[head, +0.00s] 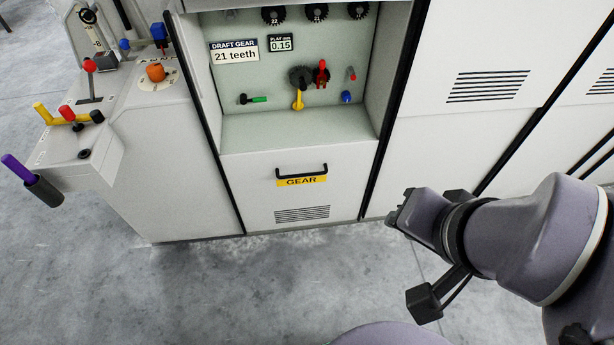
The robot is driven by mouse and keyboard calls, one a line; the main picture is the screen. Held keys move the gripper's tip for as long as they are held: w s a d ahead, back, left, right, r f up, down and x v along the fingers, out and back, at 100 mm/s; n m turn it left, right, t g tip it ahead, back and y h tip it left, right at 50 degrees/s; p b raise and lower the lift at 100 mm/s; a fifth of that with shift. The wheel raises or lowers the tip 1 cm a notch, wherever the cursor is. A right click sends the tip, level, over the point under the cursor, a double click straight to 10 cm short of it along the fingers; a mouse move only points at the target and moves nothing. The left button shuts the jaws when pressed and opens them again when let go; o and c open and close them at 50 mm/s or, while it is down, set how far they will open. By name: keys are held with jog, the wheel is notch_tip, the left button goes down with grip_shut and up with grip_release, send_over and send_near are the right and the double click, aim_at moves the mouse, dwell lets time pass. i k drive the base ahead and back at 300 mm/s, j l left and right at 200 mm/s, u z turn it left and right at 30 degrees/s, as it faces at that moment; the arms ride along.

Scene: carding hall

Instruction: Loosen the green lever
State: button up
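The green lever (258,99) is a short green handle on a dark pivot. It points right, lying nearly level, low on the left of the pale back panel (240,78) in the open gear recess. My gripper (398,212) is at the right, in front of the cabinet and well apart from the lever. The arm comes in from the lower right. The gripper is seen from behind and the side, so its finger gap is not clear.
Beside the lever are a dark gear (301,77), a yellow handle (298,101), a red lever (322,73) and a blue knob (346,97). Below is a drawer handle (302,170) marked GEAR. A control desk (88,145) with levers stands left. The floor in front is clear.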

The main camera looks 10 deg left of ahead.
aim_at(244, 101)
jog(key=i+j, duration=0.15)
jog(key=j, duration=0.25)
jog(key=i+j, duration=0.15)
jog(key=j, duration=0.2)
jog(key=i+j, duration=0.1)
jog(key=j, duration=0.3)
jog(key=i+j, duration=0.15)
jog(key=j, duration=0.2)
jog(key=i+j, duration=0.15)
jog(key=j, duration=0.25)
jog(key=i+j, duration=0.15)
jog(key=j, duration=0.25)
jog(key=l+z, duration=0.05)
